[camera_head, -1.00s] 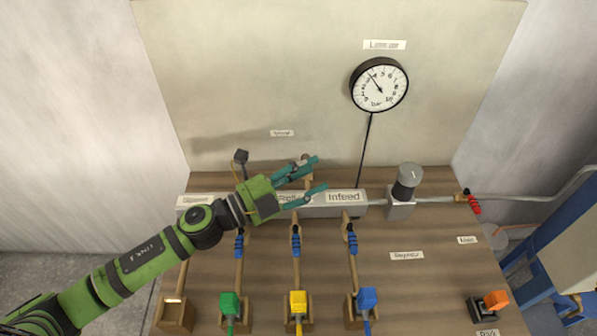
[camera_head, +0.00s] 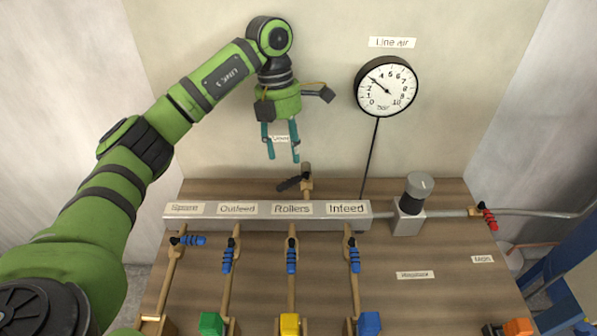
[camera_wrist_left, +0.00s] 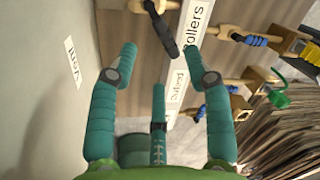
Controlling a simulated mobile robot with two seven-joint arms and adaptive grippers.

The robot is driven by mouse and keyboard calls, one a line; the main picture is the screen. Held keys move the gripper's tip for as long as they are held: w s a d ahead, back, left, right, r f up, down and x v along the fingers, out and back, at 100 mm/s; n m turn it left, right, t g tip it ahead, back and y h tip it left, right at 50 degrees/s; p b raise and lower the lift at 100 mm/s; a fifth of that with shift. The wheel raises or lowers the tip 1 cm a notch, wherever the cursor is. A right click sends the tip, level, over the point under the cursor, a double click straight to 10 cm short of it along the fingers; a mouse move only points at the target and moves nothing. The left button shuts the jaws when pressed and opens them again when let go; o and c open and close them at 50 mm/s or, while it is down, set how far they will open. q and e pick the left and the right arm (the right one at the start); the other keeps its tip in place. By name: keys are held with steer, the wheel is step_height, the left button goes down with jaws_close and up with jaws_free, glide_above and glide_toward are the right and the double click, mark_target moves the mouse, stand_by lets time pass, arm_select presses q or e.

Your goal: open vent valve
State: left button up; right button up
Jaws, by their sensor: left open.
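The vent valve's dark handle (camera_head: 291,183) sits on a brass stub (camera_head: 307,181) behind the manifold and points left from it. In the left wrist view the dark handle (camera_wrist_left: 161,29) lies just beyond and between the fingertips. My left gripper (camera_head: 283,158) is open and empty, pointing down above the handle, apart from it in the head view. It also shows in the left wrist view (camera_wrist_left: 163,58) with fingers spread. The Vent label (camera_head: 280,139) on the backboard is partly hidden by the fingers; it is clear in the left wrist view (camera_wrist_left: 72,62).
The grey manifold (camera_head: 265,222) carries Spare, Outfeed, Rollers and Infeed labels, with several blue-handled valves below it.

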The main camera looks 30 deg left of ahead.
mark_target(290, 183)
arm_select(q)
step_height(290, 183, down, 7)
steer(key=d+p, duration=0.1)
steer(key=p, duration=0.1)
steer(key=shift+s+r, duration=0.2)
steer(key=shift+s, duration=0.15)
steer(key=shift+d, duration=0.1)
jaws_close()
